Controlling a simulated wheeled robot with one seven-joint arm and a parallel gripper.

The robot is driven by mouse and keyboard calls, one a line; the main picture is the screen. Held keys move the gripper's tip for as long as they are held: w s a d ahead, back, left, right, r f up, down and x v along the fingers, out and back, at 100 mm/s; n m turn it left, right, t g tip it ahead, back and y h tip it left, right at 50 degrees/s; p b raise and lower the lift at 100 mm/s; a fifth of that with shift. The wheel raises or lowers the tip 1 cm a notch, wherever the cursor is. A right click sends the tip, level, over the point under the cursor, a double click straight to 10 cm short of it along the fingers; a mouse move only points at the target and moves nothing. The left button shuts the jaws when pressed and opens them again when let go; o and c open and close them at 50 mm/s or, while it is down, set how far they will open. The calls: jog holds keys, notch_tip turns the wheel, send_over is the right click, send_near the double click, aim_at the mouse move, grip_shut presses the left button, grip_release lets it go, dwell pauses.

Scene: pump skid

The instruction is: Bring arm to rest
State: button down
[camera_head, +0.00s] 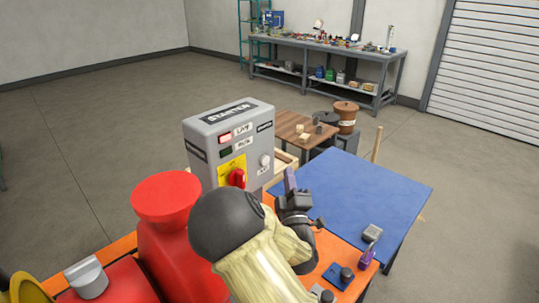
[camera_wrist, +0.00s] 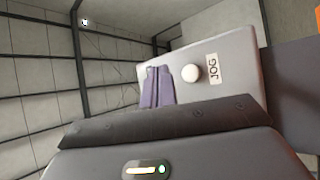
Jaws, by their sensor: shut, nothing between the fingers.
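My arm reaches forward from the bottom middle of the head view, over the orange skid. My gripper (camera_head: 290,178) points up just right of the grey starter box (camera_head: 229,140). In the wrist view its purple fingers (camera_wrist: 158,86) are together with nothing between them. Behind them the box's grey face shows a white round button (camera_wrist: 191,74) and a JOG label. I cannot tell the gap between fingertips and box. In the head view the box also carries a red lamp and a red rotary switch (camera_head: 236,178) on a yellow plate.
A red pump body (camera_head: 167,215) stands left of my arm. A wooden table (camera_head: 300,135) and brown pot (camera_head: 345,115) stand behind. Open floor lies left.

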jog(key=s+d+f+m+g+h+p, duration=0.2)
jog(key=d+f+m+g+h+p, duration=0.3)
jog(key=d+m+g, duration=0.65)
jog(key=s+d+r+m+g+p, duration=0.1)
jog(key=s+g, duration=0.3)
jog(key=s, duration=0.7)
jog(key=s+d+r+m+g+p, duration=0.1)
jog(key=s+d+m+g+p, duration=0.2)
jog(key=s, duration=0.8)
jog(key=shift+s+d+m+g+y, duration=0.2)
jog(key=shift+d+m+g+y, duration=0.1)
jog(key=shift+m+g, duration=0.35)
